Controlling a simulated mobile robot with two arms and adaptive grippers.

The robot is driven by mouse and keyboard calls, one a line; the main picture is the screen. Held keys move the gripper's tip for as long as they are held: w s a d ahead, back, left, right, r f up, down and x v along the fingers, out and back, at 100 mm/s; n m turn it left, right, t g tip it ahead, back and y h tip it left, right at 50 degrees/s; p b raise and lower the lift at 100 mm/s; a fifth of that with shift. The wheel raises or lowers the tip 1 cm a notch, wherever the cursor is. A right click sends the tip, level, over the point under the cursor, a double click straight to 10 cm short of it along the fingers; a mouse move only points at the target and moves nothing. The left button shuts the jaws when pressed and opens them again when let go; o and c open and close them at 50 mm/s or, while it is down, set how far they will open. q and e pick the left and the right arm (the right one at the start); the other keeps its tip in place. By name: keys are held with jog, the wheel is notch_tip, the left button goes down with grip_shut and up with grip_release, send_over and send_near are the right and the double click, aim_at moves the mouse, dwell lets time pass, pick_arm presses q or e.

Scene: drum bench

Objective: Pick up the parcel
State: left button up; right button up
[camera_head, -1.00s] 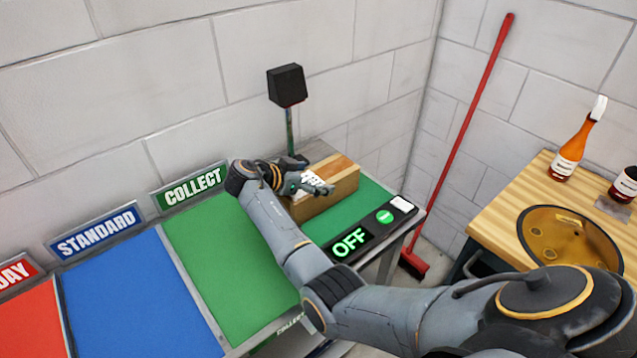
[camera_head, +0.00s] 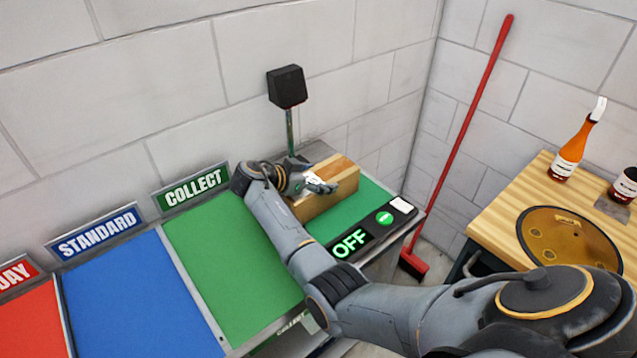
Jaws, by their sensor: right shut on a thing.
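The parcel (camera_head: 339,187) is a brown cardboard box with a lighter tape strip on top. It sits on the green scale surface (camera_head: 340,229) at the right end of the bench, below the black scanner head. My right gripper (camera_head: 322,186) is at the parcel's near left part and is shut on it. The gripper and wrist cover part of the parcel's top and left side. I cannot tell whether the parcel is lifted off the surface. My left gripper is not in view.
A black box on a post (camera_head: 287,87) stands behind the parcel. An OFF display (camera_head: 350,243) is in front. Green COLLECT (camera_head: 222,262) and blue STANDARD (camera_head: 135,295) mats lie left. A red broom (camera_head: 465,130) leans in the corner. A wooden table (camera_head: 487,212) with bottles stands right.

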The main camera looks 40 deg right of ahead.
jog(key=shift+r, duration=0.15)
jog(key=shift+d+r, duration=0.1)
jog(key=shift+r, duration=0.1)
notch_tip(320, 180, up, 2)
jog(key=shift+r+b, duration=0.25)
jog(key=shift+b, duration=0.75)
jog(key=s+a+r+b, duration=0.3)
jog(key=s+a+r, duration=0.3)
jog(key=s+r, duration=0.3)
jog(key=s, duration=0.3)
jog(key=shift+s+r, duration=0.3)
jog(key=shift+r, duration=0.1)
